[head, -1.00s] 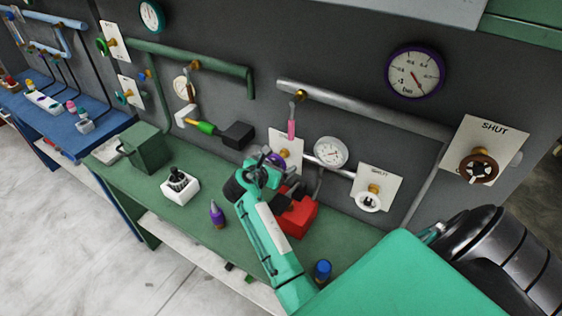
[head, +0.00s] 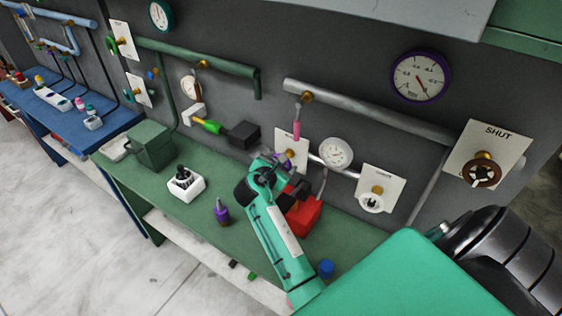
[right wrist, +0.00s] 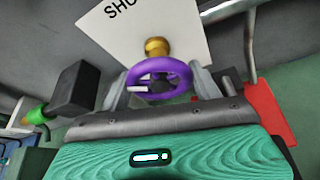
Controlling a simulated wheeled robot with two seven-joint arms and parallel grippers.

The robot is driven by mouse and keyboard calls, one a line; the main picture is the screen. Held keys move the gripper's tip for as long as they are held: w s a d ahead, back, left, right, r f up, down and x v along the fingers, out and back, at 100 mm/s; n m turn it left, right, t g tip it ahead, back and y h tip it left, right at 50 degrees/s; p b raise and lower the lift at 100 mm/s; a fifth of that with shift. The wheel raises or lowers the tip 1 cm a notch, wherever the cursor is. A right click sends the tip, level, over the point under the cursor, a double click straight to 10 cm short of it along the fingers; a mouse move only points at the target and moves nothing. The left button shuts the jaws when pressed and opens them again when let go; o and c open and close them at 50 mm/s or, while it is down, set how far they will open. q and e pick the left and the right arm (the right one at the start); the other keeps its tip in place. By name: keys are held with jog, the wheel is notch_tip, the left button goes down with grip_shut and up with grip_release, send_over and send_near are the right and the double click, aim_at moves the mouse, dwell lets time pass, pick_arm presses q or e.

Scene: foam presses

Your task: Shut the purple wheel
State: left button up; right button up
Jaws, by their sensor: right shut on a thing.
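The purple wheel (right wrist: 160,75) sits on a brass stem in front of a white plate (right wrist: 143,28) whose lettering is cut off at the frame's edge. In the right wrist view my right gripper (right wrist: 163,88) has one finger on each side of the wheel and is shut on its rim. A pale mark shows on the wheel's left part. In the head view my right gripper (head: 272,166) is at the wall behind the green bench, and it mostly hides the wheel (head: 287,159). My left gripper is not in view.
A red block (head: 303,218) stands on the green bench (head: 205,215) just right of my arm. A black box (head: 241,134) is left of the gripper.

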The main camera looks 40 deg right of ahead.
jog(key=shift+m+t, duration=0.6)
jog(key=shift+m, duration=0.3)
jog(key=o, duration=1)
jog(key=shift+d, duration=0.1)
